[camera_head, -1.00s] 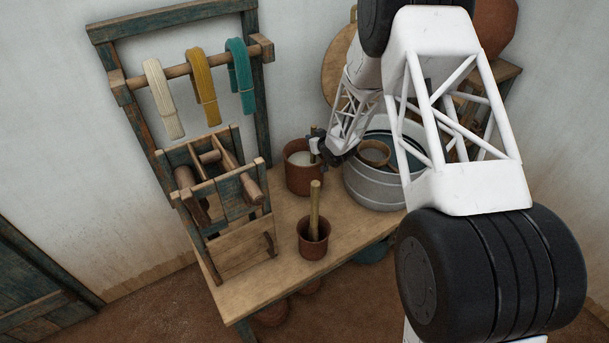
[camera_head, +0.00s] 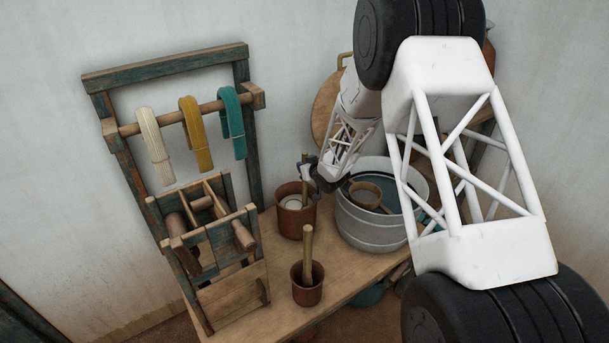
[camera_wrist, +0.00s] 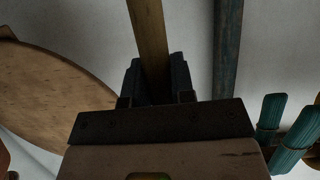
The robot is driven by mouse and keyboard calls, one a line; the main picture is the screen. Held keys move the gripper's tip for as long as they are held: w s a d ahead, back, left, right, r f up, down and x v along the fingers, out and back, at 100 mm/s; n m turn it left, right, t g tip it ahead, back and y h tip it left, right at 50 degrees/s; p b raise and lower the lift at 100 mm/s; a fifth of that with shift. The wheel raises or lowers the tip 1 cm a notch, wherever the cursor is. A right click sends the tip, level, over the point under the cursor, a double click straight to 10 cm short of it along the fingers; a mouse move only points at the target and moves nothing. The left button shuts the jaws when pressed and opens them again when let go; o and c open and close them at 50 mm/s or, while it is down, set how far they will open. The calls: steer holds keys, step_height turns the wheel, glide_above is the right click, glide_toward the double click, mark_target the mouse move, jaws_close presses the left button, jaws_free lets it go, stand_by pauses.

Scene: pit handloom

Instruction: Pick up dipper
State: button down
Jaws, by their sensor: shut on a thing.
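My gripper (camera_head: 306,172) is over the back reddish-brown pot (camera_head: 296,223). It is shut on an upright wooden handle (camera_head: 305,161), taken to be the dipper's. In the wrist view, the handle (camera_wrist: 149,35) stands between the two dark fingers (camera_wrist: 155,82) and runs out of the top of the picture. In the head view it runs down toward the pot, which holds something pale. Its lower end is hidden, so I cannot tell whether it is clear of the pot.
A metal tub (camera_head: 368,235) with liquid and a brown bowl (camera_head: 366,195) stands right of the pot. A front pot (camera_head: 307,290) holds another stick. A wooden frame with hanging yarn (camera_head: 192,120) stands left. Bare tabletop (camera_head: 345,275) shows in front.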

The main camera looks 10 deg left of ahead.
steer(key=shift+r, duration=1.2)
steer(key=shift+r, duration=5.5)
steer(key=shift+d, duration=0.1)
